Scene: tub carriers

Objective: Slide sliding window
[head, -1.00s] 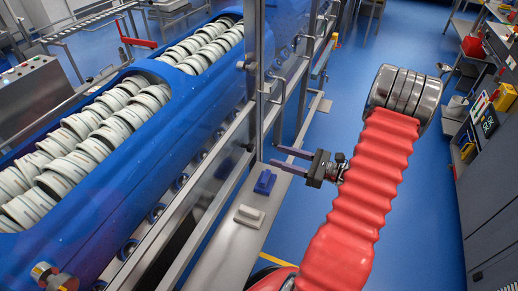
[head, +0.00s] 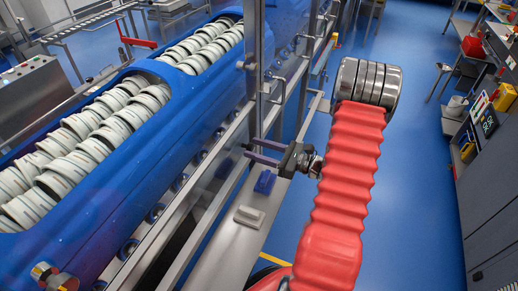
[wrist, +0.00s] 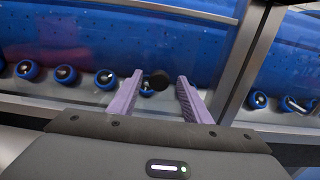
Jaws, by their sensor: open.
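The sliding window is a clear pane in a grey metal frame (head: 253,62), in front of the blue machine in the head view. Its upright frame bar (wrist: 246,60) shows right of my fingers in the wrist view. A dark round knob (wrist: 158,79) appears between my two purple fingers in the wrist view. My gripper (head: 249,152) is open, with its fingers pointing left at the window side in the head view. Whether the fingers touch the knob or the pane, I cannot tell. The knob is mostly hidden by the fingers in the head view.
A blue block (head: 264,183) and a pale block (head: 249,216) lie on the metal ledge (head: 222,249) below my gripper. A bent metal handle (head: 275,90) is on the frame beyond. Open blue floor (head: 408,190) lies right of my arm.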

